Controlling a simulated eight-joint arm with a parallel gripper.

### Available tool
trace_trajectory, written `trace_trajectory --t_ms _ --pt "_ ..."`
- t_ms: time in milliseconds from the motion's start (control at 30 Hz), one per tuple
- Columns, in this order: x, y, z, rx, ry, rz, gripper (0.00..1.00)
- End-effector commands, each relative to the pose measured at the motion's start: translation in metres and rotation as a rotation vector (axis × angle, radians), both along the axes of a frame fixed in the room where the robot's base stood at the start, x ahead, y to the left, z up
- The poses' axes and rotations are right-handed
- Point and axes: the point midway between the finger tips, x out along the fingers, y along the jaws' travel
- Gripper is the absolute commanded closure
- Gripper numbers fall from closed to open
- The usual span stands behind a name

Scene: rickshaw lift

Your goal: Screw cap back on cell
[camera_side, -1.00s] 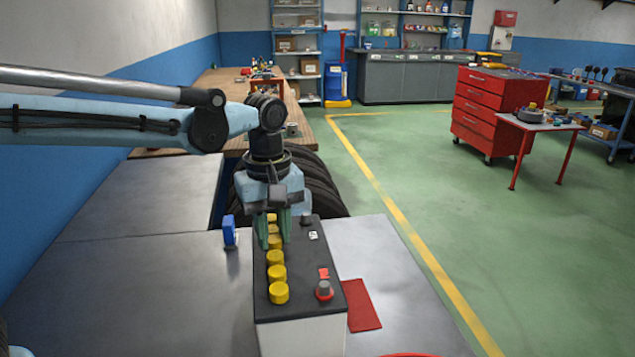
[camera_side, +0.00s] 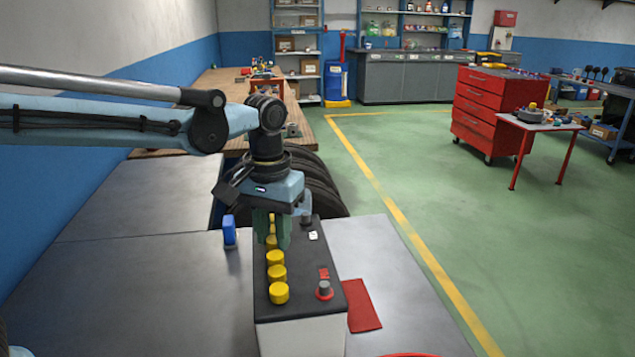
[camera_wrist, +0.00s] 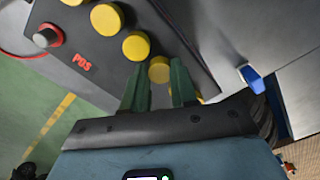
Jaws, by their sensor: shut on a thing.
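The black-topped battery (camera_side: 297,262) stands on the grey bench with a row of yellow caps along its top. My gripper (camera_side: 271,244) points down over the far part of that row. Its green fingers are shut on one yellow cap (camera_wrist: 159,70), which sits in line with the others on the battery top. In the side view this cap (camera_side: 271,241) is partly hidden by the fingers. Nearer caps (camera_side: 276,273) sit on the battery clear of the fingers. Another yellow cap (camera_wrist: 201,98) is mostly hidden behind a finger in the wrist view.
A grey post with a red ring (camera_side: 324,290) stands on the near right of the battery top. A blue object (camera_side: 229,232) stands on the bench left of the battery. A red sheet (camera_side: 360,305) lies at its right. The bench at left is clear.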

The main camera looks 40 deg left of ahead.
Motion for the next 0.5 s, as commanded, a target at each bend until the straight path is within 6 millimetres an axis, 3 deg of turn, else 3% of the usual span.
trace_trajectory --t_ms 100,133,167,500 --pt "0.0000 0.0000 0.0000 0.000 0.000 0.001 0.92" --pt "0.0000 0.0000 0.0000 0.000 0.000 0.001 0.70" --pt "0.0000 0.0000 0.0000 0.000 0.000 0.002 0.66" --pt "0.0000 0.0000 0.0001 0.000 0.000 0.043 0.66"
